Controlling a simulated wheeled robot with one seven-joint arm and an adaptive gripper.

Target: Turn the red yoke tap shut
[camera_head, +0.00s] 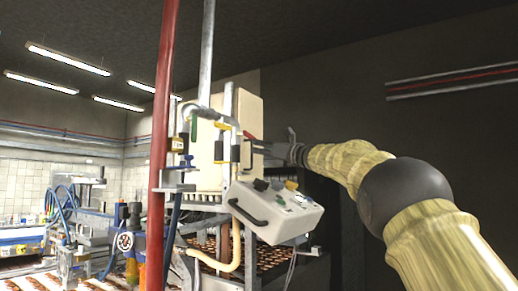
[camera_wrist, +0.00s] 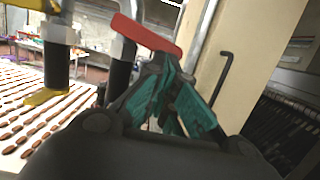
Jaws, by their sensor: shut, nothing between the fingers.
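The red yoke tap shows in the wrist view as a red bar handle (camera_wrist: 147,36) just past my fingertips, slanting down to the right. In the head view only a small piece of the red handle (camera_head: 250,136) shows, beside the cream cabinet and the pipes. My gripper (camera_wrist: 178,72) has its teal-padded fingers drawn together, with nothing held between them. In the head view my gripper (camera_head: 263,147) reaches in from the right at the tap. I cannot tell whether the fingertips touch the handle. The tap's valve body is mostly hidden behind the fingers.
A pipe with a yellow fitting (camera_wrist: 56,32) stands left of the tap. The cream cabinet (camera_wrist: 268,40) with a black hook handle (camera_wrist: 223,75) is close on the right. A grey control box (camera_head: 275,211) sits below my gripper. A red vertical pipe (camera_head: 163,110) stands left.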

